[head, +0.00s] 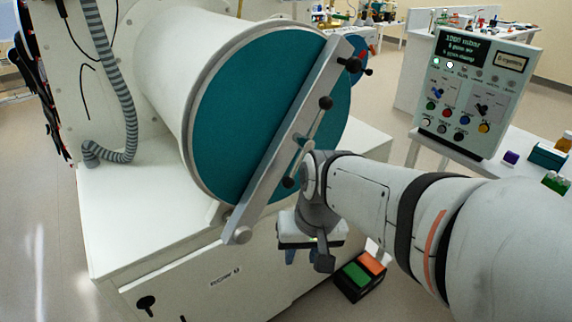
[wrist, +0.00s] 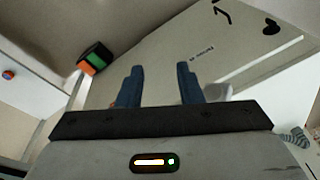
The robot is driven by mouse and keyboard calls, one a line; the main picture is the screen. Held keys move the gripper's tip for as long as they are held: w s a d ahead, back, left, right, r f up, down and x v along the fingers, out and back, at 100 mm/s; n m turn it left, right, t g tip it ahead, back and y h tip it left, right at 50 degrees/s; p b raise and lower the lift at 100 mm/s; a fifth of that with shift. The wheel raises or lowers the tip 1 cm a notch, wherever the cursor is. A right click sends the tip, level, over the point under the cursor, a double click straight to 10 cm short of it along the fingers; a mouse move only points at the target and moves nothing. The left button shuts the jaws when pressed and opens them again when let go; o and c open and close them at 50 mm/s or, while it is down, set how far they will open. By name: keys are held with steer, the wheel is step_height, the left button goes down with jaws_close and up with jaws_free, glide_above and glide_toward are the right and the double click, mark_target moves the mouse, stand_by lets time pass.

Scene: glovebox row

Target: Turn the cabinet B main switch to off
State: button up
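A white cabinet front (head: 215,290) below the large round teal door carries a small label (head: 225,277) too small to read surely. A black knob (head: 146,302) sits on it at the lower left; I cannot tell if it is the main switch. Dark knob or handle shapes show on a pale face in the wrist view (wrist: 271,26), at its upper right. My gripper (head: 301,256) hangs in front of the cabinet, its blue fingers pointing down. In the wrist view my gripper (wrist: 160,85) is open, with nothing between its fingers.
The teal door (head: 250,120) has a slanted metal bar (head: 290,140) close to my wrist. A green and orange pedal box (head: 360,275) stands on the floor. Floor at left is clear.

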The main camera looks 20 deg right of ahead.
steer(key=w+a+f+m+y+b, duration=0.3)
steer(key=w+f+m+y+b, duration=0.35)
steer(key=f, duration=0.35)
steer(key=w+d+f+m+t+y+b, duration=0.45)
steer(key=w+f+m+b, duration=0.25)
steer(key=w+m, duration=0.3)
steer(key=w+d+f+m+t+h+b, duration=0.25)
steer(key=d+f+m+t, duration=0.2)
steer(key=d, duration=0.25)
steer(key=w+d+f+m+t+h+b, duration=0.1)
steer(key=w+d+f+m+t+b, duration=0.15)
steer(key=w+d+m, duration=0.35)
steer(key=w+d+f+m+t+h+b, duration=0.1)
steer(key=d+f+m+t+h+b, duration=0.2)
steer(key=d, duration=0.5)
steer(key=x, duration=0.8)
steer(key=shift+d+f+t, duration=0.2)
steer(key=shift+f+t, duration=0.05)
steer(key=shift+t, duration=0.2)
steer(key=shift+w+y, duration=0.1)
steer(key=shift+y, duration=0.15)
jaws_close()
